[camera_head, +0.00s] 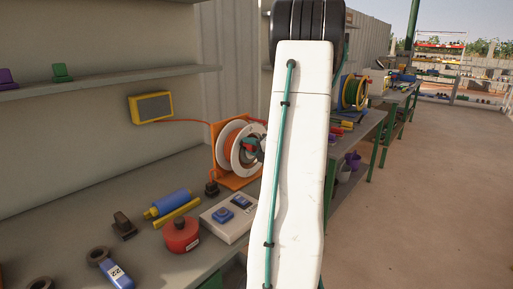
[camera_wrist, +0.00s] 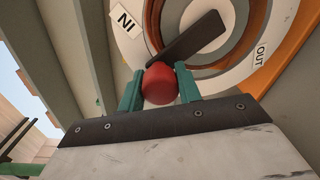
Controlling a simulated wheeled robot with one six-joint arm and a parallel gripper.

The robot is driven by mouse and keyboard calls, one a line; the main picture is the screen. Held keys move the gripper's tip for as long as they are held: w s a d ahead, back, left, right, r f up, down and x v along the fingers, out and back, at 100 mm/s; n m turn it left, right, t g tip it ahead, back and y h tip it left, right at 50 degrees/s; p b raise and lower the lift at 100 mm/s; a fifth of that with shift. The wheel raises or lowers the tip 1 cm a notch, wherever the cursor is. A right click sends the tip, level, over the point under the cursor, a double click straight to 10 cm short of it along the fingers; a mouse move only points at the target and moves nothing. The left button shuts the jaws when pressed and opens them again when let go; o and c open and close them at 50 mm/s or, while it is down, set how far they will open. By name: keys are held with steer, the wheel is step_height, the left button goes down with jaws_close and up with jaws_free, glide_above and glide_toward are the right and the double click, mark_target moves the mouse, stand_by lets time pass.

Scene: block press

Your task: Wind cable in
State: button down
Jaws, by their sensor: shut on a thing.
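The cable reel (camera_head: 229,146) has white discs and an orange frame and stands on the bench. Orange cable (camera_head: 190,122) runs from it to a yellow box (camera_head: 151,107) on the wall. In the wrist view, the reel's white face (camera_wrist: 222,58) carries an IN label (camera_wrist: 125,20) at upper left and an OUT label (camera_wrist: 260,56) at right. A dark crank arm (camera_wrist: 192,38) crosses the face and ends at a red knob (camera_wrist: 158,84). My gripper (camera_wrist: 157,88) has its green fingers shut on this knob. My white arm hides part of the reel in the head view.
Before the reel lie a grey box with blue buttons (camera_head: 229,215), a red canister (camera_head: 181,235), blue and yellow cylinders (camera_head: 171,204) and a small dark block (camera_head: 124,226). A shelf (camera_head: 110,80) overhangs at left. Open floor (camera_head: 430,190) lies at right.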

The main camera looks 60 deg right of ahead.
steer(key=c, duration=1)
jaws_free()
steer(key=shift+o, duration=0.2)
steer(key=v, duration=0.7)
steer(key=shift+s, duration=0.4)
